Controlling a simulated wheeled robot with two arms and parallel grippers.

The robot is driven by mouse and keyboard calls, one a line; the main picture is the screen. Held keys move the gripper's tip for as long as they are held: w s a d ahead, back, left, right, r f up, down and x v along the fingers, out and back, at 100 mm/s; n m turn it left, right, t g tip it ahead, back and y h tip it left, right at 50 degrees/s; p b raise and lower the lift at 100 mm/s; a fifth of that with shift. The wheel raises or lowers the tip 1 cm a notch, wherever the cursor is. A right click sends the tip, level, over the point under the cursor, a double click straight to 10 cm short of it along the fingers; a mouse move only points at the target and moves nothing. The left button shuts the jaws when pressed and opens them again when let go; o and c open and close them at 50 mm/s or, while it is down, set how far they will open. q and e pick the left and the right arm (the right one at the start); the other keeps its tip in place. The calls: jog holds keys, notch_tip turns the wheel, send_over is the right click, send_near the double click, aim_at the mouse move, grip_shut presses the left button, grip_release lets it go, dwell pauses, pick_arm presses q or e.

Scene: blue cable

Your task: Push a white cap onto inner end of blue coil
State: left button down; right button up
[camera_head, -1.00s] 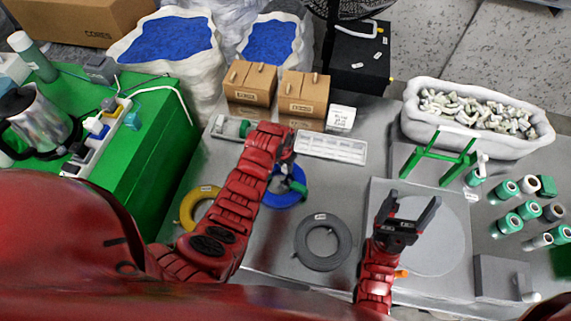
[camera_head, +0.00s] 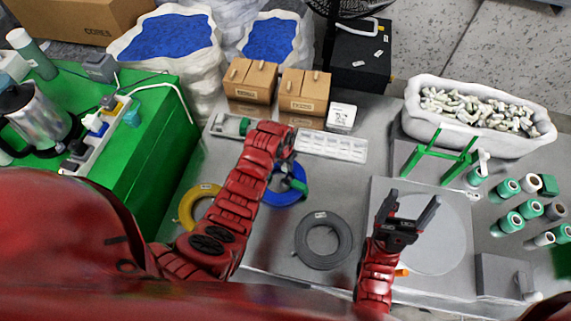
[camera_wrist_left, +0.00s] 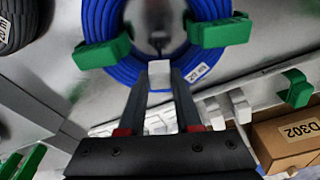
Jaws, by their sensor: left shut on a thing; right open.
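The blue coil (camera_head: 299,185) lies on the grey table, partly hidden behind my left arm in the head view. In the left wrist view the blue coil (camera_wrist_left: 122,66) is a ring with green clips (camera_wrist_left: 103,52) on it and a white label. My left gripper (camera_wrist_left: 158,88) is shut on a small white cap (camera_wrist_left: 159,72), at the near inner side of the ring. A thin dark piece shows just beyond the cap inside the ring. I cannot tell whether cap and cable end touch. My right gripper (camera_head: 414,212) is open and empty above the round grey plate.
A yellow coil (camera_head: 190,207) and a dark grey coil (camera_head: 302,246) lie nearby. A white tray (camera_head: 348,150) and cardboard boxes (camera_head: 303,92) stand behind. A white bin (camera_head: 420,117) of small pale parts, a green stand (camera_head: 440,157) and green-white cylinders are at right.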

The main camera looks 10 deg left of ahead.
pick_arm(q)
jog(key=shift+f+b, duration=0.35)
jog(key=shift+b, duration=0.15)
dwell(0.7)
jog(key=shift+f, duration=0.1)
jog(key=shift+f+b, duration=0.5)
jog(key=shift+b, duration=0.4)
dwell(1.1)
jog(key=shift+c, duration=1.8)
grip_release()
jog(key=shift+r, duration=0.15)
jog(key=shift+w+r+p, duration=0.1)
jog(key=shift+r+p, duration=0.35)
jog(key=shift+r, duration=0.4)
jog(key=shift+r+p, duration=0.85)
jog(key=shift+r, duration=1.7)
